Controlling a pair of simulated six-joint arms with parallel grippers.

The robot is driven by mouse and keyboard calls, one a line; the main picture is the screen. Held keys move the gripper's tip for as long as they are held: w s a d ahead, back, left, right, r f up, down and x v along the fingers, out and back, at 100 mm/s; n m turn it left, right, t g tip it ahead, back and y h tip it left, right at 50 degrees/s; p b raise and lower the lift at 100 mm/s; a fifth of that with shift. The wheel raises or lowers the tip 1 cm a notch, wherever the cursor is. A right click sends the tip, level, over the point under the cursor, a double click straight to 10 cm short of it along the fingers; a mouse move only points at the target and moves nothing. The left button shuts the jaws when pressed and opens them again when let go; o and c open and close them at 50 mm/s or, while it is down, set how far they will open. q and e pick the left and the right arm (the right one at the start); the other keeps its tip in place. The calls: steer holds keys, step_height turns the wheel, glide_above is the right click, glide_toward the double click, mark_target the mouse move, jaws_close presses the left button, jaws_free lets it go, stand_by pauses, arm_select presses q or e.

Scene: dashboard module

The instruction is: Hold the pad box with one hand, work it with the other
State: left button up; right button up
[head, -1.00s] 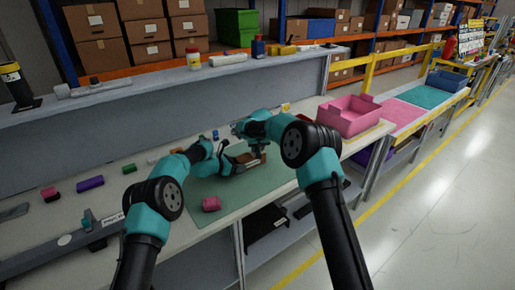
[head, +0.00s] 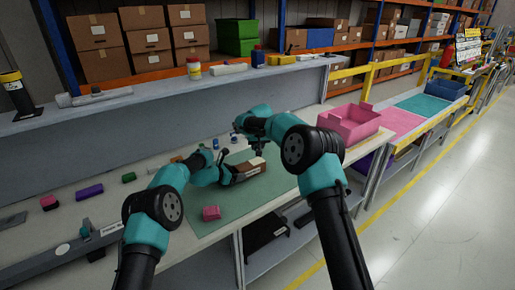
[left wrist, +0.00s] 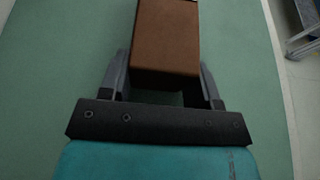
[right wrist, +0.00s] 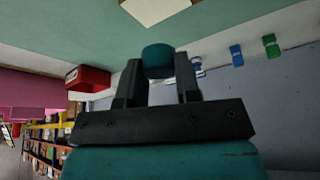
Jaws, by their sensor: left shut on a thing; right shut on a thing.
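The pad box is a brown block (head: 249,173) with a pale top (head: 257,162), over the green mat (head: 222,226). My left gripper (head: 232,176) is shut on the box from the left; in the left wrist view the brown box (left wrist: 166,45) sits between its fingers. My right gripper (head: 238,152) is above and left of the box. In the right wrist view its fingers (right wrist: 160,85) are shut on a small teal round piece (right wrist: 157,60). A pale square (right wrist: 155,8), apparently the box's top, shows apart from that piece.
A pink block (head: 212,213) lies on the mat near the front edge. Purple (head: 89,191) and green (head: 129,177) blocks lie along the left of the bench. A pink tray (head: 350,123) stands at the right, and a raised grey shelf (head: 130,115) runs behind.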

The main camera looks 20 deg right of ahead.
arm_select(q)
steer(key=o, duration=1.3)
steer(key=shift+a, duration=0.1)
steer(key=v, duration=1.2)
steer(key=shift+r, duration=0.1)
arm_select(e)
steer(key=shift+o, duration=0.2)
